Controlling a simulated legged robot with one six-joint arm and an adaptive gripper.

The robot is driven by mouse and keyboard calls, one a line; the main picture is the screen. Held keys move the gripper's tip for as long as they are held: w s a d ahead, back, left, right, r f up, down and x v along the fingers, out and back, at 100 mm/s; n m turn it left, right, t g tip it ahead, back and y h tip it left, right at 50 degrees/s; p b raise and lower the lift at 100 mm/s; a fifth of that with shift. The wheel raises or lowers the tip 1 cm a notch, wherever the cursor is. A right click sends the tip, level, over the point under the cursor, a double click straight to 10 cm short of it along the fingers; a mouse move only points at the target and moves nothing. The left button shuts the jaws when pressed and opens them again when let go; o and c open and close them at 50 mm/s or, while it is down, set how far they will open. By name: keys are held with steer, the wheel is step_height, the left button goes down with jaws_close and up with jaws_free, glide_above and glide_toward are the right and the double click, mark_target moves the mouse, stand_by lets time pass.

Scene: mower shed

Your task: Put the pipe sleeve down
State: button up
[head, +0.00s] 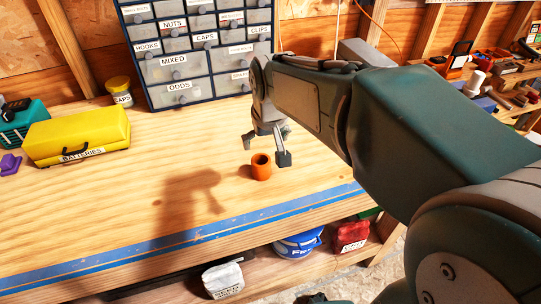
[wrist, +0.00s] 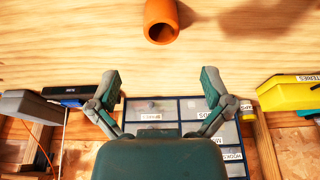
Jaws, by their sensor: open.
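The orange pipe sleeve (head: 261,167) stands upright on the wooden workbench (head: 120,190), a little behind the blue strip along the front edge. My gripper (head: 267,147) is open just above and behind it in the head view, with one finger near the sleeve's right side. In the wrist view the sleeve (wrist: 161,20) lies at the top, beyond the two spread fingertips of my gripper (wrist: 161,82). Nothing is between the fingers there, and the sleeve appears apart from them.
A labelled drawer cabinet (head: 205,50) stands at the back of the bench. A yellow batteries box (head: 77,136), a teal case (head: 22,125) and a small yellow-lidded jar (head: 120,91) are at the left. The bench left of the sleeve is clear. A shelf with containers lies below.

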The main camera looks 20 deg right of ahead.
steer(key=s+t, duration=0.2)
steer(key=s, duration=1.4)
steer(key=shift+s+r, duration=0.3)
steer(key=shift+r, duration=0.05)
